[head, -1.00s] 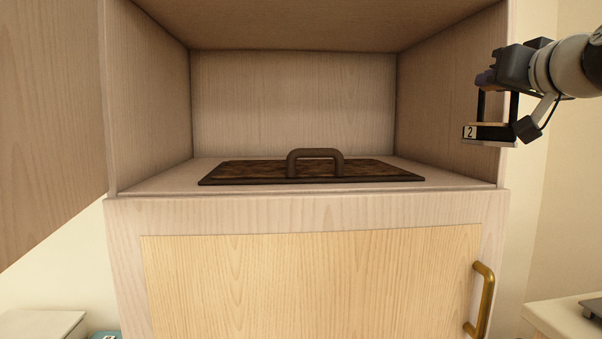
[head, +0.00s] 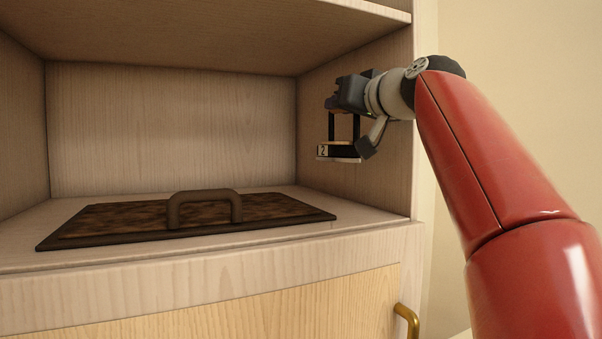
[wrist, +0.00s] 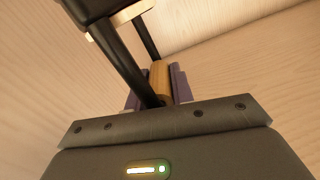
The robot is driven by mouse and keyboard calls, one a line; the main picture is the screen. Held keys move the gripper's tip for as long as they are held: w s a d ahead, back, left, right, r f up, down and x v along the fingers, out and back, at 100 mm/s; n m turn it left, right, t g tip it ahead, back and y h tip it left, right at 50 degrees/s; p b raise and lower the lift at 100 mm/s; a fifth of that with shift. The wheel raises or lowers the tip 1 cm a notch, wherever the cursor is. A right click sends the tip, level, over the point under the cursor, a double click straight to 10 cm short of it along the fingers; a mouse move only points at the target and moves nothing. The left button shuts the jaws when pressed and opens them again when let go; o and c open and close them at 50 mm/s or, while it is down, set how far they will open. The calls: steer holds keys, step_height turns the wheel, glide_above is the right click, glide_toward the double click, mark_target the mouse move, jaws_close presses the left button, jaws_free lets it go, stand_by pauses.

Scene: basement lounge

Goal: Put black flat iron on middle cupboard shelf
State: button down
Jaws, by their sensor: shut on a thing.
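The black flat iron (head: 345,150) hangs from my gripper (head: 345,106) in the head view. Its black base carries a pale "2" label, and two black posts rise from it. In the wrist view the gripper's jaws are shut around its brown wooden handle (wrist: 160,82). The iron appears in front of the right side of the open cupboard compartment, above its shelf (head: 375,221) and not touching the shelf surface. I cannot tell exactly how deep inside it is.
A dark brown flat panel with an arched handle (head: 185,219) covers most of the shelf; a narrow bare strip lies to its right. The cupboard's right wall (head: 385,120) is close to the iron. A door with a brass handle (head: 407,320) is below.

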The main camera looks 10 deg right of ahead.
mark_target(344, 155)
step_height(344, 155, down, 9)
steer(key=b, duration=0.4)
steer(key=shift+f+b, duration=0.15)
steer(key=shift+b, duration=0.15)
steer(key=shift+f, duration=0.1)
steer(key=c, duration=1.2)
jaws_free()
steer(key=shift+s+d, duration=0.1)
steer(key=shift+s, duration=0.05)
steer(key=b+v, duration=0.1)
steer(key=v, duration=1)
steer(key=shift+s+b, duration=0.35)
